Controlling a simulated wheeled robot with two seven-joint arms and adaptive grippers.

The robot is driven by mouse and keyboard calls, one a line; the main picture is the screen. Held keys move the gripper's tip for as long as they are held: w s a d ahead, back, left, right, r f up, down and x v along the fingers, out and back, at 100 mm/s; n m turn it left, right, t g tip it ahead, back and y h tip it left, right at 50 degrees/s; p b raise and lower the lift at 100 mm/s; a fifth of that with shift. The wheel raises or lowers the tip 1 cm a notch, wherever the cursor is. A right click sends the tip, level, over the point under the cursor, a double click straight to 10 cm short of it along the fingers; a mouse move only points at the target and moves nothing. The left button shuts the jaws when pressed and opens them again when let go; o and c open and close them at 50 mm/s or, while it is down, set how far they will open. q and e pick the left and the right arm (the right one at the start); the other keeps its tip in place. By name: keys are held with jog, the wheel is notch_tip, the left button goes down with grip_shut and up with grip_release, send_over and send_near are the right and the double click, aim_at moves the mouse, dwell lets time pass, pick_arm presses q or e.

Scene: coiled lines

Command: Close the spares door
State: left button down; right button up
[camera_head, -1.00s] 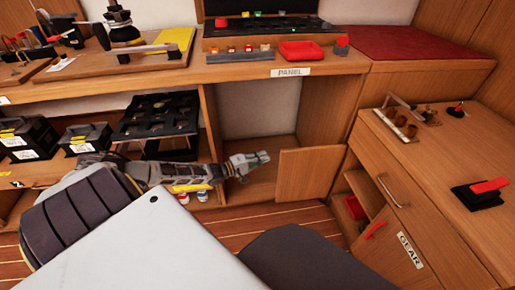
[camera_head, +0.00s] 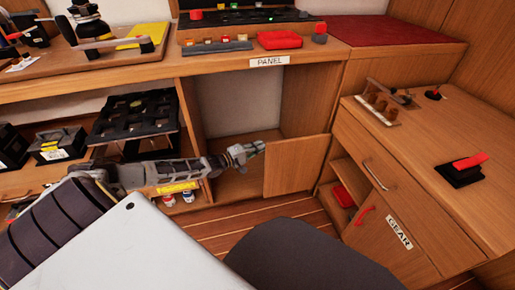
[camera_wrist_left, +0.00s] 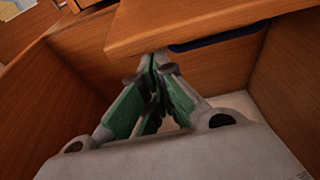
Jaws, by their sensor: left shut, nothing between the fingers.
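A plain wooden door panel (camera_head: 296,165) stands open at the right part of the compartment under the PANEL label. No spares label shows on it. My left gripper (camera_head: 250,151) is in front of the open compartment, its tips at the door's upper left edge; I cannot tell if they touch. In the left wrist view, its green-lined fingers (camera_wrist_left: 153,95) are shut and empty, with wooden boards around them and a board edge (camera_wrist_left: 200,25) just beyond the tips. My right gripper is not in view.
The open compartment (camera_head: 235,100) looks empty. Right of it are shelves with a red item (camera_head: 343,196) and a cabinet with a GEAR label (camera_head: 399,232). Black cases (camera_head: 58,145) stand on the left shelf. A dark rounded shape covers the lower middle.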

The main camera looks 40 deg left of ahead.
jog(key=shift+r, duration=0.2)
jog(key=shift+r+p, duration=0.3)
jog(key=shift+p, duration=0.1)
